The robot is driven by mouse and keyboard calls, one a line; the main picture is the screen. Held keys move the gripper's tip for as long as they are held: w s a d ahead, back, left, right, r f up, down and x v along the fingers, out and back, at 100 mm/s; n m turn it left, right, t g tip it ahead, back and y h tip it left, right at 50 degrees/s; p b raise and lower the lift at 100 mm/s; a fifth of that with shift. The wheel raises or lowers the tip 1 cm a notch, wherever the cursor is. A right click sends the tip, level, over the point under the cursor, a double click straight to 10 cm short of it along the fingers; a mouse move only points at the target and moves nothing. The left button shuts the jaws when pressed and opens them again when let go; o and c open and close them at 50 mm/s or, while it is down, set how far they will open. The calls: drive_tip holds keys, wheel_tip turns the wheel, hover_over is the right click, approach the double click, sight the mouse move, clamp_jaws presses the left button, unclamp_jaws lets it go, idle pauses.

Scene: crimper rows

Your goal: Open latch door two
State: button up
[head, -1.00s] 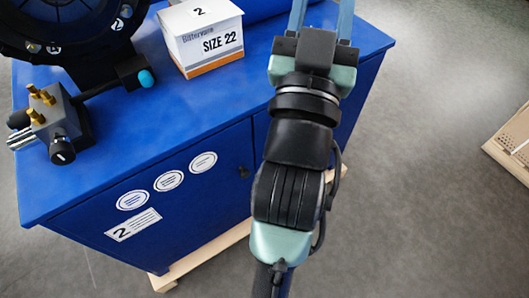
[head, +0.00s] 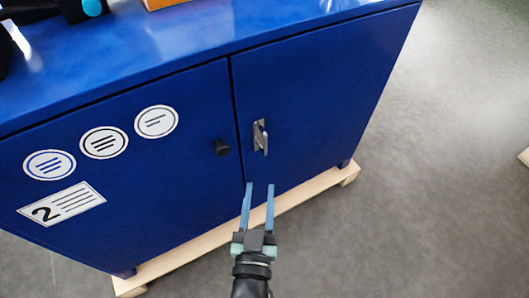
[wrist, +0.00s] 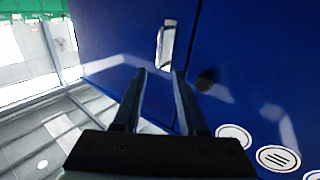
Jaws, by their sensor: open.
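A blue cabinet has two doors; the left one (head: 150,190) bears a 2 label (head: 62,203), round stickers and a black knob (head: 221,147). The right door (head: 310,110) carries a metal latch handle (head: 261,137) near the seam. In the wrist view the latch (wrist: 166,46) shows beyond my fingertips, with the dark knob (wrist: 206,80) to its right. My gripper (head: 259,187) is open and empty, below the latch in the head view, its fingers pointing towards the cabinet front. I see no contact with the latch. Both doors look shut.
The cabinet stands on a pale wooden pallet (head: 205,240), which juts out slightly below the doors. An orange-edged box (head: 165,4) sits on the cabinet top, mostly cut off.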

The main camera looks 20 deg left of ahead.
sight(265, 145)
drive_tip(key=b+x, duration=0.2)
drive_tip(key=x, duration=0.9)
drive_tip(key=shift+w+a+b, duration=0.1)
drive_tip(key=shift+w+b, duration=0.25)
clamp_jaws()
idle(0.9)
